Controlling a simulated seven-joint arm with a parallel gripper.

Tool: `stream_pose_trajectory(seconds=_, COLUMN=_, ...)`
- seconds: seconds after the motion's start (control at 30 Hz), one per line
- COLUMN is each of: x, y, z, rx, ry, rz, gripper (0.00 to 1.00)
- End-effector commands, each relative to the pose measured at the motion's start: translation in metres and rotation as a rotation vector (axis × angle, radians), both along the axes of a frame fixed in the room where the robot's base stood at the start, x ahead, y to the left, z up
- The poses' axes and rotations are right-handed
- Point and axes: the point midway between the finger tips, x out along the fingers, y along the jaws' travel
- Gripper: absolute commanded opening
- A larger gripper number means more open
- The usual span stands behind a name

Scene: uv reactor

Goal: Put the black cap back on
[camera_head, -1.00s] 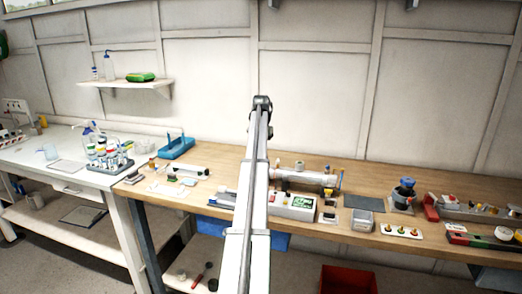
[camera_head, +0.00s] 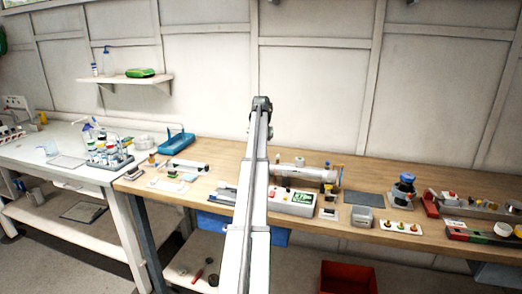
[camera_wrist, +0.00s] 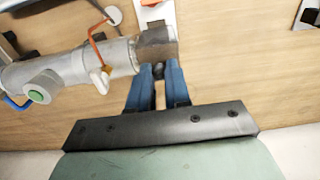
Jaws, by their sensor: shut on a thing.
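In the wrist view, my gripper (camera_wrist: 159,76) has two blue fingers that are shut on a small dark part. This part joins a dark grey-brown cap (camera_wrist: 157,46), which I take to be the black cap. The cap sits at the right end of the grey reactor tube (camera_wrist: 68,68), roughly in line with it. I cannot tell whether it is fully seated on the collar. The tube also shows in the head view (camera_head: 306,173), lying on the bench. My arm hides the gripper and the tube's left end there.
A white control box (camera_head: 291,201) stands in front of the tube.

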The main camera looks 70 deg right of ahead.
Motion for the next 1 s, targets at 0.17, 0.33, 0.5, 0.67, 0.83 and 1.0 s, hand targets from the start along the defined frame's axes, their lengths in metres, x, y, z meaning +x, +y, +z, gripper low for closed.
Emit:
stream_pose_trajectory(seconds=0.17, x=0.0, y=0.0, z=-0.004, rx=0.0, ry=0.0, rz=0.0, gripper=0.0)
stream_pose_trajectory(seconds=0.33, x=0.0, y=0.0, z=-0.007, rx=0.0, ry=0.0, rz=0.0, gripper=0.0)
stream_pose_trajectory(seconds=0.5, x=0.0, y=0.0, z=-0.01, rx=0.0, ry=0.0, rz=0.0, gripper=0.0)
stream_pose_trajectory(seconds=0.67, x=0.0, y=0.0, z=-0.013, rx=0.0, ry=0.0, rz=0.0, gripper=0.0)
stream_pose_trajectory(seconds=0.83, x=0.0, y=0.0, z=-0.017, rx=0.0, ry=0.0, rz=0.0, gripper=0.0)
stream_pose_trajectory(seconds=1.0, x=0.0, y=0.0, z=-0.02, rx=0.0, ry=0.0, rz=0.0, gripper=0.0)
